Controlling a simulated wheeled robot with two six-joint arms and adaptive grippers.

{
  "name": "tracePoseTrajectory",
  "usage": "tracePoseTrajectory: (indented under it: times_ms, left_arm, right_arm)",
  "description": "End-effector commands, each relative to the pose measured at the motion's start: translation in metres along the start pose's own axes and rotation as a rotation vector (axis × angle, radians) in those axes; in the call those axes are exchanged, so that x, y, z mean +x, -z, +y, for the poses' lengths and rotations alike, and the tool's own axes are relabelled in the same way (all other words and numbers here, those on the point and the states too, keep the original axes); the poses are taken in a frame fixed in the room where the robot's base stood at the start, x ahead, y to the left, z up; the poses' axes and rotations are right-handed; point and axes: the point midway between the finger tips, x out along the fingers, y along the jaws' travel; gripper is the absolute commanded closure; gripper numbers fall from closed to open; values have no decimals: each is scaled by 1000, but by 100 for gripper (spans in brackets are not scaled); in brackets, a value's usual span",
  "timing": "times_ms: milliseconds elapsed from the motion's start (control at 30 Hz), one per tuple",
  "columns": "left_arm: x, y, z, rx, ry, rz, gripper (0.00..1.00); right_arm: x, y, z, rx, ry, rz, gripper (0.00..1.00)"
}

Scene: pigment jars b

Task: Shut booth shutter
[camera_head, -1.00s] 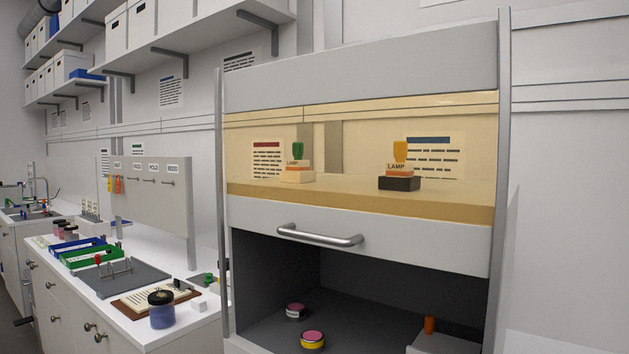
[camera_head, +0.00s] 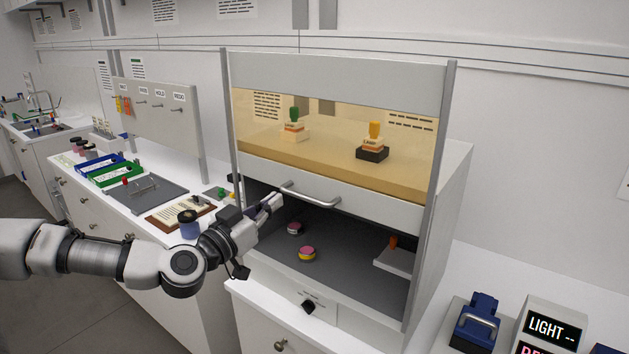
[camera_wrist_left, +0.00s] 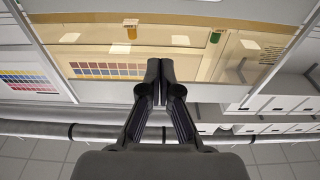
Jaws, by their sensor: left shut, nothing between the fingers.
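The booth shutter (camera_head: 375,207) has a clear amber-looking pane and a pale bottom rail with a metal bar handle (camera_head: 311,196). It is partly raised, and the dark booth interior (camera_head: 345,245) is open below it. My left gripper (camera_head: 277,200) is shut and empty, just left of and slightly below the handle's left end in the head view. I cannot tell if it touches the shutter. In the left wrist view, its closed fingertips (camera_wrist_left: 160,66) point toward the amber pane (camera_wrist_left: 115,52). My right gripper is not in view.
Two pink-topped jars (camera_head: 307,254) (camera_head: 294,228) and a light block with an orange item (camera_head: 393,242) stand inside the booth. A light panel (camera_head: 550,328) is at lower right.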

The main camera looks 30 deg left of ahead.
Motion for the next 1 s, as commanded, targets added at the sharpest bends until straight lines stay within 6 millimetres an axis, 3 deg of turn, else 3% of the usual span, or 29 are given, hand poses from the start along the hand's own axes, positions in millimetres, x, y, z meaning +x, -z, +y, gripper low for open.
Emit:
tracePoseTrajectory:
  times_ms: [67,267,633,700,867,1000]
  left_arm:
    - [2,12,0,4,0,20,100]
    - [10,1,-2,11,-1,15,100]
    - [51,-1,1,15,-1,18,100]
    - [70,14,0,14,1,8,100]
    - [105,14,2,13,-3,10,100]
    - [94,-12,0,0,-1,11,100]
  right_arm:
    - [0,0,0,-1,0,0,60]
    - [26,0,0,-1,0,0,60]
    - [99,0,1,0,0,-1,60]
    - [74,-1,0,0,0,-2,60]
    - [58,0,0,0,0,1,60]
    - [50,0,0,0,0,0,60]
